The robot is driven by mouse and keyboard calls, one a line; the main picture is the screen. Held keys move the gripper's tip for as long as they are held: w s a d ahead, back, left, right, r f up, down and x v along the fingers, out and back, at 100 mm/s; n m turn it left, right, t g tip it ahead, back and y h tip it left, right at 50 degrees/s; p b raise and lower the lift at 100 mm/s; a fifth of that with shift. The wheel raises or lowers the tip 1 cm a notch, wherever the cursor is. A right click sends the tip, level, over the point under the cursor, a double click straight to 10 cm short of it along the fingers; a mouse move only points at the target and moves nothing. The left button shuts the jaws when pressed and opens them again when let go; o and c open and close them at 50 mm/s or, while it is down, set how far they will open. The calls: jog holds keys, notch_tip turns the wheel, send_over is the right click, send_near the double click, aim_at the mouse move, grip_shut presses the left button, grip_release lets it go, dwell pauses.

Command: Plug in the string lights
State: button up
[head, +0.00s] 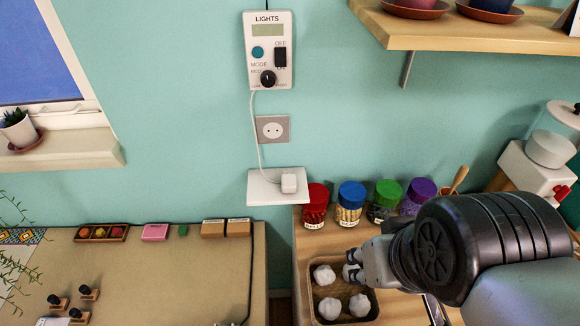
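A white plug (289,183) rests on a small white shelf (262,188) on the wall. Its white cord (256,130) runs up to the lights control box (268,50), which has a small display, a teal button, a black switch and a black knob. A wall socket (272,129) with two holes is between the box and the shelf, with nothing in it. My gripper (352,267) is at the lower right, over the tray and below and right of the plug, apart from it. Its fingers are mostly hidden by my arm, so its opening is unclear.
Several jars with coloured lids, such as the red one (315,205), stand right of the shelf. A tray (313,290) with white lumps lies below them. A wooden shelf (470,28) juts out at the upper right. The wall around the socket is clear.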

jog(key=shift+o, duration=0.4)
jog(key=shift+s, duration=0.25)
jog(key=shift+o, duration=0.8)
jog(key=shift+w+a+r, duration=0.1)
jog(key=shift+w+r, duration=0.15)
jog(key=shift+o, duration=1.4)
jog(key=w+a+r+p, duration=0.2)
jog(key=w+r+p, duration=0.3)
jog(key=w, duration=0.5)
jog(key=shift+w+a+r+p, duration=0.2)
jog(key=shift+a+p, duration=0.1)
jog(key=shift+p, duration=0.5)
jog(key=w+a+f+p, duration=0.1)
jog(key=w+a+p, duration=0.5)
jog(key=w, duration=0.7)
jog(key=shift+a+f, duration=0.3)
jog(key=shift+a, duration=0.65)
jog(key=shift+f, duration=0.1)
jog(key=b, duration=0.3)
send_over(289, 186)
notch_tip(289, 186, down, 11)
jog(key=shift+f, duration=0.1)
